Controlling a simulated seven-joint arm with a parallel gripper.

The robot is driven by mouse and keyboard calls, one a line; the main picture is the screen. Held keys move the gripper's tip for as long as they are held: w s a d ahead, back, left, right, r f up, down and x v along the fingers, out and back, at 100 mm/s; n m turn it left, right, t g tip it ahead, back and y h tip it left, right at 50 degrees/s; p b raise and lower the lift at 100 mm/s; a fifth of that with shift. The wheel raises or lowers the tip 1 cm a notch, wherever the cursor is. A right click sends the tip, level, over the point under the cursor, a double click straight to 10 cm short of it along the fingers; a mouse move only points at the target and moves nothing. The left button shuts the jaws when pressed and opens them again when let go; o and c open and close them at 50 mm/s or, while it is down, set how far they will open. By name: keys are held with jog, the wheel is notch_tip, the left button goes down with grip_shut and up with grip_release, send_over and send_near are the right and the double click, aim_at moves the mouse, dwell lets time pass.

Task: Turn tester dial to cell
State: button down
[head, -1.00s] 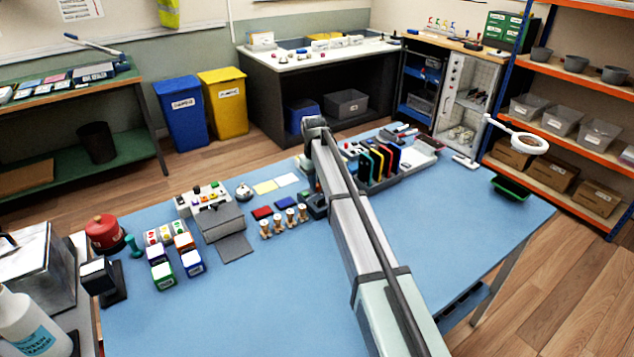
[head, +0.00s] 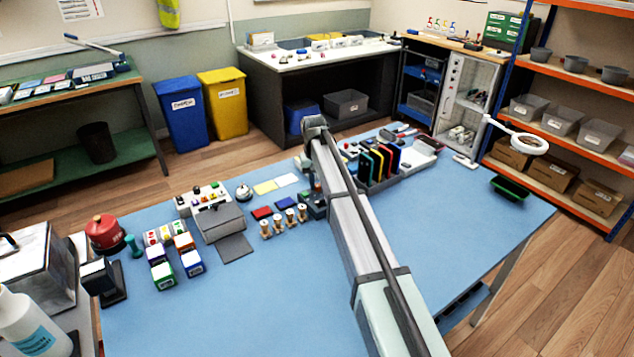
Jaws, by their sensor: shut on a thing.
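The tester appears to be a small dark box (head: 308,208) near the middle of the blue table, partly hidden by my arm. My gripper (head: 314,184) points down at this box and is mostly hidden behind my arm. It is shut on what seems to be the tester's dial. The dial, its pointer and its markings are too small and too covered to read.
A rack of coloured upright slabs (head: 376,163) stands close on the right. The blue table (head: 300,300) is clear in front.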

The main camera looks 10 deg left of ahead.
jog(key=c, duration=0.9)
grip_release()
jog(key=shift+c, duration=0.2)
notch_tip(320, 180, up, 14)
jog(key=shift+s+a, duration=0.15)
jog(key=shift+a, duration=0.15)
jog(key=shift+f, duration=0.1)
